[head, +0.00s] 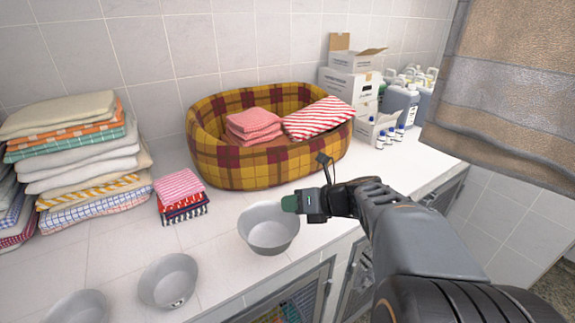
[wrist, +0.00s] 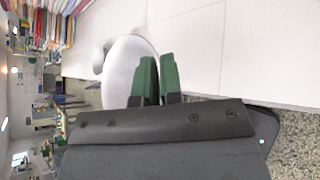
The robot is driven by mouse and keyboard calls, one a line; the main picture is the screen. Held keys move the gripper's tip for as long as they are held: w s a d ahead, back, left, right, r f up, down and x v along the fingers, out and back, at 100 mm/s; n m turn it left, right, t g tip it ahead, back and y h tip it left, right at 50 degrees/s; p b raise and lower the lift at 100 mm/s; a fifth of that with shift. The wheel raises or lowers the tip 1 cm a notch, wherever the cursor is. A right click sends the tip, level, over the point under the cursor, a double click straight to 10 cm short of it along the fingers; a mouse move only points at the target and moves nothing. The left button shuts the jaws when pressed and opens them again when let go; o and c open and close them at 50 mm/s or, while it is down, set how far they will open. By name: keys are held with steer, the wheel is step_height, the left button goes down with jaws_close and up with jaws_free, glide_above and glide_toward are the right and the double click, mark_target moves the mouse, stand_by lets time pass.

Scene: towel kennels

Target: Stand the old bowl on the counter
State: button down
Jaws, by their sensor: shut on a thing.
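A grey metal bowl (head: 268,236) is at the front of the white counter (head: 225,268), upright. My gripper (head: 290,204) has its green fingertips shut on the bowl's far right rim. In the wrist view the green fingers (wrist: 157,80) are close together, with the pale bowl (wrist: 122,72) beside them. I cannot tell whether its base touches the counter. A similar grey bowl (head: 168,284) stands on the counter to the left, and another (head: 77,309) is cut off at the lower left. Which bowl is the old one does not show clearly.
A plaid pet bed (head: 215,165) with folded towels is behind the bowl. Small folded cloths (head: 180,190) and a tall towel stack (head: 85,150) stand left. Boxes (head: 350,85) and bottles (head: 400,100) are at the back right. Cage doors (head: 300,298) are below the counter edge.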

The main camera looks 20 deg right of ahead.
steer(key=w+d+f+p, duration=0.1)
steer(key=w+d+f, duration=0.2)
steer(key=f, duration=0.1)
steer(key=w+d+f, duration=0.2)
steer(key=w+f, duration=0.2)
steer(key=w+d+f+p, duration=0.1)
steer(key=w+d+f, duration=0.2)
steer(key=w+f, duration=0.1)
steer(key=shift+w+d+f+p, duration=0.1)
steer(key=shift+w+d+p, duration=0.15)
steer(key=shift+d+p, duration=0.1)
steer(key=shift+f, duration=0.35)
steer(key=shift+f, duration=0.2)
steer(key=c, duration=1.3)
jaws_free()
